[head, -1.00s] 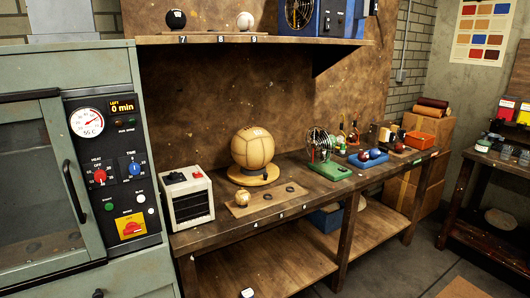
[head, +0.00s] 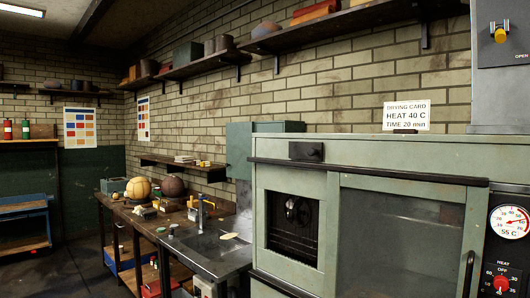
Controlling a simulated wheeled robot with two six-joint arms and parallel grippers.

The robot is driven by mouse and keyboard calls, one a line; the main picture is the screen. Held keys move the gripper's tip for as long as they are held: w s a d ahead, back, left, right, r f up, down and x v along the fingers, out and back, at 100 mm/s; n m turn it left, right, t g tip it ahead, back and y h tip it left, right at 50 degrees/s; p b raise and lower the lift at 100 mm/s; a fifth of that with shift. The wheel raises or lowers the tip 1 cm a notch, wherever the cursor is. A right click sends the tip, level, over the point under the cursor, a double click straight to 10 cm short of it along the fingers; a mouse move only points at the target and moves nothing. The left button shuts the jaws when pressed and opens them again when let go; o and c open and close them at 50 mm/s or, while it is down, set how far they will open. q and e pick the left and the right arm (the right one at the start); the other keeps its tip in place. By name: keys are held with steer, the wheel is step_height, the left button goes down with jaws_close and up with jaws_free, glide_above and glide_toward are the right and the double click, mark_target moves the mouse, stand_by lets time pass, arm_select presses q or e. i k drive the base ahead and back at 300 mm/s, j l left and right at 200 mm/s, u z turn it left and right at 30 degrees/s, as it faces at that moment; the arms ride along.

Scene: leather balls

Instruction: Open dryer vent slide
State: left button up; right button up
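The green-grey dryer (head: 292,166) fills the right of the head view, with its glass door (head: 390,240) shut. Above it at the top right stands a grey duct (head: 500,95). A yellow knob (head: 500,35) sits at the lower end of a dark slot on the duct, and the word OPEN is printed below and to its right. A small black block (head: 306,151) is on the dryer's upper front edge. The dial (head: 509,222) reads about 55 C. Neither of my grippers is in view.
A drying card (head: 407,116) on the dryer reads HEAT 40 C, TIME 20 min. The red heat knob (head: 501,284) is at the right edge. A sink bench (head: 215,258) and a workbench with balls stand to the left. Open floor lies at the far left.

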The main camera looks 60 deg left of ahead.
mark_target(297, 150)
steer(key=u, duration=1.8)
